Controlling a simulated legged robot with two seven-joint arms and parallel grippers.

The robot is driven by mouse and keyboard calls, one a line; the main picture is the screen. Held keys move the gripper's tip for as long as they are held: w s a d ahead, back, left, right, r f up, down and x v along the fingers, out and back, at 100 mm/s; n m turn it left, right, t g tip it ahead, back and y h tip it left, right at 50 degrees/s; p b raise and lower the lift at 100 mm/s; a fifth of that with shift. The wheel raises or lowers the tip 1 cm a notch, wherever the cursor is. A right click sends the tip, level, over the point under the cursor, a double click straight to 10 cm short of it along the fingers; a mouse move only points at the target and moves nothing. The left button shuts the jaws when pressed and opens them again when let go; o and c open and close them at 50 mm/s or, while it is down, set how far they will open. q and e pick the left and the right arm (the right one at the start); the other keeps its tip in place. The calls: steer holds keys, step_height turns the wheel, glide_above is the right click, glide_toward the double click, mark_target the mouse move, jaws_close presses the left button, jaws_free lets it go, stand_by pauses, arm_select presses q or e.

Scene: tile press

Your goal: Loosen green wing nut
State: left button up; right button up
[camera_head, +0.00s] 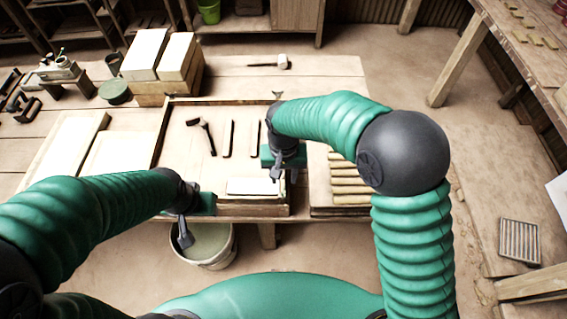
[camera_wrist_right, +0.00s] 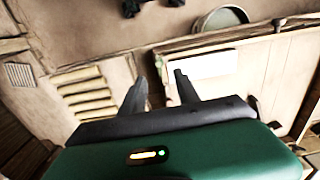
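I cannot make out a wing nut that is clearly green. A small wing-shaped piece (camera_head: 277,94) stands at the far right corner of the wooden frame (camera_head: 205,101); its colour is too small to tell. My right gripper (camera_head: 276,172) is above the right side of the frame, near a pale tile (camera_head: 252,186). In the right wrist view its two fingers (camera_wrist_right: 162,78) are apart with nothing between them. My left gripper (camera_head: 184,236) hangs at the front edge over a bucket (camera_head: 222,262); its finger gap is not clear.
A dark-headed tool (camera_head: 207,137) and two dark strips (camera_head: 228,138) lie inside the frame. Several slats (camera_head: 348,182) lie to the right. Pale blocks (camera_head: 146,52) are stacked behind, and a mallet (camera_head: 283,62) lies at the back. The back right tabletop is clear.

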step_height(320, 180, up, 8)
stand_by(0.5)
steer(key=s+d+f+t, duration=0.1)
steer(key=s+d+f, duration=0.1)
steer(key=s+d, duration=0.4)
steer(key=s+d+f+t, duration=0.1)
steer(key=s+d, duration=0.4)
steer(key=d, duration=0.8)
steer(key=shift+s+f+t, duration=0.3)
steer(key=shift+s+f, duration=0.05)
steer(key=shift+f, duration=0.55)
steer(key=shift+s+d, duration=0.1)
steer(key=shift+d, duration=0.15)
steer(key=shift+d+f, duration=0.1)
steer(key=shift+d, duration=0.1)
steer(key=shift+a, duration=0.2)
steer(key=shift+c, duration=0.2)
